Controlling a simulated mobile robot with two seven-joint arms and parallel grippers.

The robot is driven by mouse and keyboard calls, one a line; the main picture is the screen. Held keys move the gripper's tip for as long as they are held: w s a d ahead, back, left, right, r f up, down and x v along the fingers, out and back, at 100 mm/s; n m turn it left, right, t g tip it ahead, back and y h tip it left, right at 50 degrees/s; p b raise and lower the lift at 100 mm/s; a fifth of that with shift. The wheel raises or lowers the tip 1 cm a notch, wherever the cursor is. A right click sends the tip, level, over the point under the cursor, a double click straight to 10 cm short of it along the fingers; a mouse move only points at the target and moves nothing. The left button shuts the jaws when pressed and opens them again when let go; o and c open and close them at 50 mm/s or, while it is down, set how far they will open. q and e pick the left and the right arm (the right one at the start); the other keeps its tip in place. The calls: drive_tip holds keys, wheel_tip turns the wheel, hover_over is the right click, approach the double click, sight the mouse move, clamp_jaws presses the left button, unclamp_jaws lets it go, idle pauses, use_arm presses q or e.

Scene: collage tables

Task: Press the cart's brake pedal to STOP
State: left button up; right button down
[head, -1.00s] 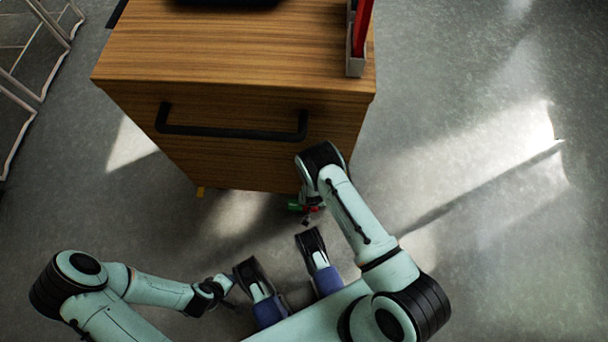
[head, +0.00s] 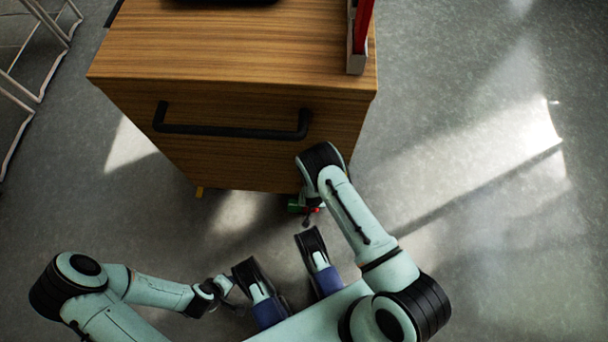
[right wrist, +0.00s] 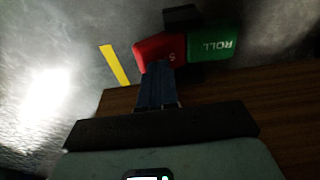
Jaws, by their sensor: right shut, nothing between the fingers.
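The cart (head: 215,100) has a wood-grain top and front with a black bar handle (head: 230,131). Low under its front edge is a pedal pair: a green half (head: 294,205) and a red half (head: 317,210). In the right wrist view the green half (right wrist: 214,43) reads ROLL and the red half (right wrist: 158,47) shows an S, the rest of its word hidden. My right gripper (right wrist: 158,67) is shut and empty, its tips overlapping the red half; I cannot tell whether they press it. My left gripper (head: 228,291) is away from the cart at lower left, its jaws unclear.
A yellow strip (right wrist: 114,65) lies beside the pedal in the right wrist view. A pale wire rack (head: 38,60) stands at the left. A holder with a red item (head: 363,30) is on the cart top. The floor right of the cart is clear.

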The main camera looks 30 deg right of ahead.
drive_tip(key=shift+f+b, duration=0.55)
drive_tip(key=shift+f, duration=0.25)
drive_tip(key=shift+r, duration=0.15)
drive_tip(key=shift+r+p, duration=2.5)
drive_tip(key=shift+r, duration=0.95)
